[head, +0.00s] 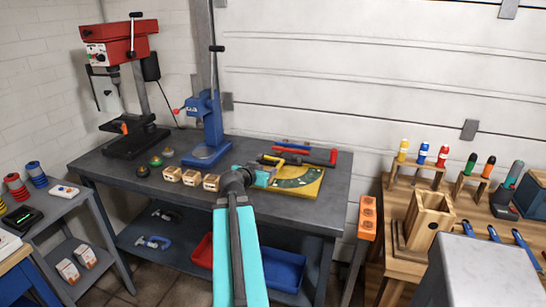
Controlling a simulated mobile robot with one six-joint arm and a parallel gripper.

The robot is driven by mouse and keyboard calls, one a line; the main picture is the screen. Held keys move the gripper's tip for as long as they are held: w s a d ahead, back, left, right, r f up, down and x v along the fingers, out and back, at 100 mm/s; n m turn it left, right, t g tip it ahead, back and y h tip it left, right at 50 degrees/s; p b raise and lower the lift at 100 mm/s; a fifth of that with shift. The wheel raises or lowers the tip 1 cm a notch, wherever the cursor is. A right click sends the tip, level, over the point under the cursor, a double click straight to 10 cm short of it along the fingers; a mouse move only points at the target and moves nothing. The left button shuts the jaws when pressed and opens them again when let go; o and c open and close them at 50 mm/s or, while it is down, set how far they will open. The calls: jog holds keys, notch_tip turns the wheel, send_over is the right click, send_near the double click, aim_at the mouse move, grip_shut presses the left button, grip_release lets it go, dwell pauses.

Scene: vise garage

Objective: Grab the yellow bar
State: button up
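My arm reaches over the dark grey workbench (120,178), and my gripper (268,174) is at its far end, small in the view. A short yellow bar (272,160) shows just behind and above the gripper, very close to it. I cannot tell whether they touch. The gripper and wrist hide part of this spot. A yellow plate (312,187) with a dark green arc on it lies just right of the gripper. The finger gap is too small to make out.
A red-handled tool (320,157) and a blue bar (296,142) lie behind the plate. A blue press (208,130) and several wooden blocks (191,178) stand to the left. A red drill press (120,45) is at the back left. The bench's front left is clear.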

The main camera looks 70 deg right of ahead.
jog(key=shift+d+p, duration=0.35)
jog(key=shift+p, duration=0.2)
jog(key=p, duration=0.1)
send_near(279, 165)
jog(key=shift+x, duration=1.3)
jog(key=shift+w+a+f, duration=0.1)
jog(key=shift+f, duration=0.05)
jog(key=shift+r+p+x, duration=0.15)
jog(key=shift+p+x, duration=0.45)
jog(key=shift+x, duration=0.2)
jog(key=shift+r+p+x, duration=0.2)
jog(key=shift+p+x, duration=0.35)
jog(key=shift+x, duration=0.2)
jog(key=shift+p+x, duration=0.3)
jog(key=shift+x, duration=0.85)
jog(key=shift+f, duration=0.1)
jog(key=shift+c, duration=0.3)
grip_shut()
